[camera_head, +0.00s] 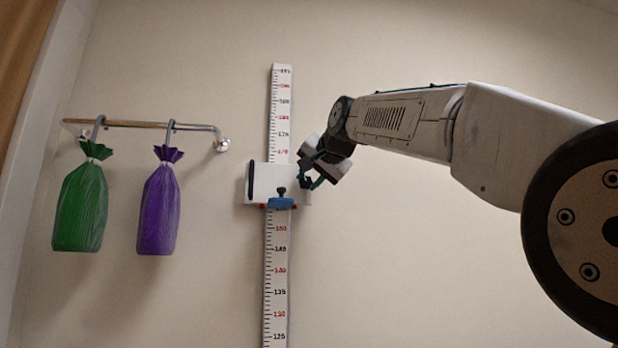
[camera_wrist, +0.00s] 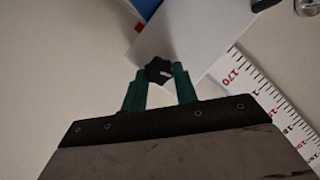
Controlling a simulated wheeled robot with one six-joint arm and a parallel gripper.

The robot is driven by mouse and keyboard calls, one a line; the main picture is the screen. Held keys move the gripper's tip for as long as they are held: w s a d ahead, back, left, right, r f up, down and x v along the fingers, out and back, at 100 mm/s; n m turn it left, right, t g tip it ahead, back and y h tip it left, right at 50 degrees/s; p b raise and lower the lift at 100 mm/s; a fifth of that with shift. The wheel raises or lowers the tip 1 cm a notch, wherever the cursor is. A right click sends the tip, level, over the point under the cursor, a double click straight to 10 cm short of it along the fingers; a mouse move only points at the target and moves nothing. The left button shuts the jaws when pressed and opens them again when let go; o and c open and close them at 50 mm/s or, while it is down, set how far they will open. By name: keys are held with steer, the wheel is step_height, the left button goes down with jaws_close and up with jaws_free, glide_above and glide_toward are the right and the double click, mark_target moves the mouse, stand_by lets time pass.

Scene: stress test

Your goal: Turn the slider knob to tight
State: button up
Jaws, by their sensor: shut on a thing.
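The slider (camera_head: 262,172) is a white block on the tall white measuring scale (camera_head: 279,110), just below the 170 mark. It has a blue part (camera_head: 280,203) at its lower front. In the wrist view, a black lobed knob (camera_wrist: 159,70) with a white mark sits at the edge of the white slider (camera_wrist: 205,40). My gripper (camera_wrist: 158,74) has its green fingers on both sides of this knob, shut on it. In the head view my gripper (camera_head: 311,180) is at the slider's right side, and it hides the knob there.
A metal rail (camera_head: 140,124) on the wall at left carries a green bag (camera_head: 80,210) and a purple bag (camera_head: 158,212) on hooks. The wall below my arm, right of the scale, is bare. The scale (camera_wrist: 262,95) runs close to my gripper in the wrist view.

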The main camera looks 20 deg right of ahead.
steer(key=shift+d+f+m+t+y, duration=0.15)
steer(key=shift+m+t+y, duration=0.45)
steer(key=shift+m, duration=0.8)
steer(key=o, duration=1)
steer(key=shift+s, duration=0.1)
steer(key=v, duration=0.7)
steer(key=shift+s+d, duration=0.1)
steer(key=shift+s, duration=0.25)
